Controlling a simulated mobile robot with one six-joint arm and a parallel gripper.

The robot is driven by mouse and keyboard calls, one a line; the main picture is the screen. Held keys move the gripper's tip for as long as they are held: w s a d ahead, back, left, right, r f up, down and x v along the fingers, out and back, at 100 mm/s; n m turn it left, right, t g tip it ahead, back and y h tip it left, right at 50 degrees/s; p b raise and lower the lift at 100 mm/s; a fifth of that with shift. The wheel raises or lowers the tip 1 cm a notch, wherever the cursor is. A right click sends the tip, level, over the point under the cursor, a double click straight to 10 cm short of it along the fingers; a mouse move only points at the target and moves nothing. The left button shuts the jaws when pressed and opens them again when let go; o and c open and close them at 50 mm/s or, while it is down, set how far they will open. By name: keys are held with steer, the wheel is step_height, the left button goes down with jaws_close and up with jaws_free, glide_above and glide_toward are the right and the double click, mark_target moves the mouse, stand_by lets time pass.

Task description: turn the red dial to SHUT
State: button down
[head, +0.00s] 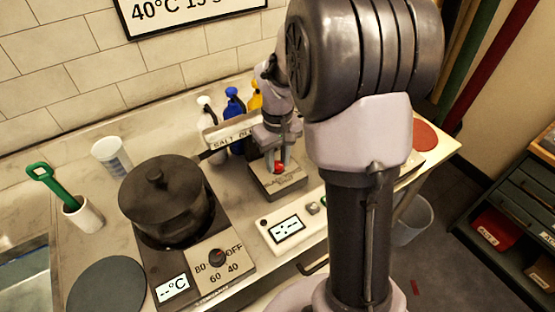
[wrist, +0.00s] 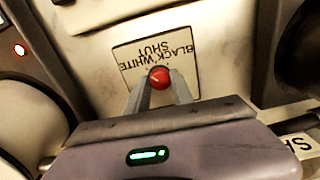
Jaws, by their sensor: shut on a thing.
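The red dial (wrist: 159,77) sits on a pale label plate (wrist: 185,50) in the wrist view. The plate bears the words BLACK, WHITE and SHUT, partly covered by my fingers. My gripper (wrist: 160,88) has one finger on each side of the dial and is shut on it. In the head view the dial (head: 280,169) is a small red spot between my fingertips, on top of a grey box (head: 287,184). I cannot tell which word the dial points to.
Left of the box a dark pot (head: 165,200) stands on a hotplate with its own knob (head: 217,258). Spray bottles (head: 234,103) and a sign reading SALT stand behind. A white unit with a display (head: 287,229) is in front. My arm hides the table's right part.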

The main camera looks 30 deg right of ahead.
steer(key=m, duration=0.4)
steer(key=shift+p, duration=0.35)
steer(key=shift+m, duration=2.2)
steer(key=c, duration=1.1)
jaws_free()
